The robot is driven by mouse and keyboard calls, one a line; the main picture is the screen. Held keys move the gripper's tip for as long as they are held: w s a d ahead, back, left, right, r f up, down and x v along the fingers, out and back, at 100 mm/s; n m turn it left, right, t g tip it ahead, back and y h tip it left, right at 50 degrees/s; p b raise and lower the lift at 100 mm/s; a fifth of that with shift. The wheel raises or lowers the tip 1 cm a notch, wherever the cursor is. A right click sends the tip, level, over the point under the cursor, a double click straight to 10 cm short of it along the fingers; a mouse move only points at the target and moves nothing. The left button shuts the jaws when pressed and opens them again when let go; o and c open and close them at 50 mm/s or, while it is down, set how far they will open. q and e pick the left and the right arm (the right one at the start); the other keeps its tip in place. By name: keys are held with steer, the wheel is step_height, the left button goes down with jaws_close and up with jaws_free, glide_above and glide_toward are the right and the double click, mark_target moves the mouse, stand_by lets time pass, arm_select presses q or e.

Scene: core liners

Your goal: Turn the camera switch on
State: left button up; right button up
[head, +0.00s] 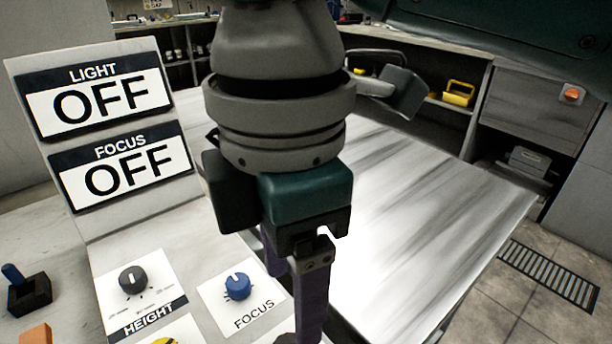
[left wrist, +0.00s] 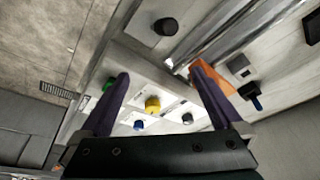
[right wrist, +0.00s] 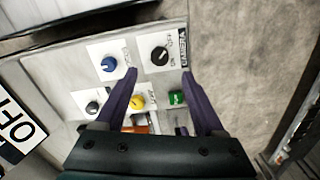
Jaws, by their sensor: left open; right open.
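The camera switch (right wrist: 160,56) is a black round knob on a white plate with a CAMERA label, in the right wrist view. Which way it is turned is too small to tell. My right gripper (right wrist: 159,75) is open, with the knob between and just beyond its purple fingertips; no contact shows. In the head view my right gripper (head: 290,300) points down over the panel's right edge, and the camera switch is not visible there. My left gripper (left wrist: 160,72) is open and empty in the left wrist view, above the panel area.
The blue focus knob (right wrist: 109,64), yellow knob (right wrist: 137,102), green switch (right wrist: 176,97) and black height knob (head: 133,280) sit close by. Signs reading LIGHT OFF (head: 100,98) and FOCUS OFF (head: 125,170) stand behind. A blue-handled lever (head: 28,290) is at left.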

steer(key=f, duration=0.3)
steer(key=f+b, duration=0.1)
steer(key=f, duration=0.6)
steer(key=shift+s+a, duration=0.15)
steer(key=shift+a, duration=0.1)
steer(key=shift+r, duration=0.1)
steer(key=shift+c, duration=0.4)
jaws_close()
